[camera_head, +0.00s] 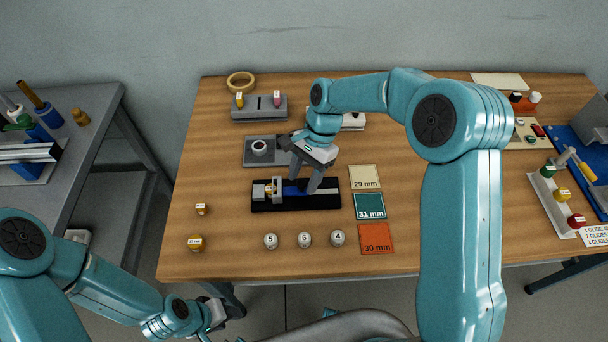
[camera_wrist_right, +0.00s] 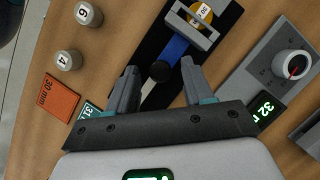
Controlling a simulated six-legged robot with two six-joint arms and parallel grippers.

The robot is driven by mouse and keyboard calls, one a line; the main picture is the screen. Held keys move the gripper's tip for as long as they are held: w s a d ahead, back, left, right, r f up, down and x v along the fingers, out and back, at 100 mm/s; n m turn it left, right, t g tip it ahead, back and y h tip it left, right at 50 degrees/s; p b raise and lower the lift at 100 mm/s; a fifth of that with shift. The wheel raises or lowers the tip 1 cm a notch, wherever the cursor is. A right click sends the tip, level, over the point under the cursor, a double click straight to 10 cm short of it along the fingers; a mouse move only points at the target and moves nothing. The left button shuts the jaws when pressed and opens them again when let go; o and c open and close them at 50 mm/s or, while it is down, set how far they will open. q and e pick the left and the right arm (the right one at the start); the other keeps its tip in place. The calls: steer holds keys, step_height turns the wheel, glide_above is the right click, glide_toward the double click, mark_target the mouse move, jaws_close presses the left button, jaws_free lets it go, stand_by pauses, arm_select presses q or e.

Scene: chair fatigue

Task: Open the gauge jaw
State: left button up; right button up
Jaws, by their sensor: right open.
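The gauge (camera_head: 328,202) is a dark base on the wooden table with a grey jaw block at its left end. A yellow labelled piece (camera_wrist_right: 200,13) sits at the grey jaw (camera_wrist_right: 192,32). A blue bar (camera_wrist_right: 172,50) runs from the jaw to a black round knob (camera_wrist_right: 160,71). My right gripper (camera_head: 304,178) is over the gauge, pointing down. In the right wrist view its open fingers (camera_wrist_right: 158,85) lie on either side of the knob's line; I cannot tell whether they touch it. My left gripper (camera_head: 215,314) is low at the table's front edge, its fingers unclear.
Coloured cards, including an orange one (camera_head: 376,239), lie right of the gauge. Several numbered round pieces (camera_head: 304,240) stand in front. A grey device with a dial (camera_head: 259,148) is behind. Two small yellow-tan pieces (camera_head: 195,242) stand at left. Bare wood lies between them.

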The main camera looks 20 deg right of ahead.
steer(key=shift+s+a, duration=0.1)
steer(key=shift+f, duration=0.1)
steer(key=shift+c, duration=1.2)
jaws_close()
steer(key=d, duration=0.2)
steer(key=s+d, duration=0.1)
steer(key=d, duration=0.1)
steer(key=shift+w, duration=0.15)
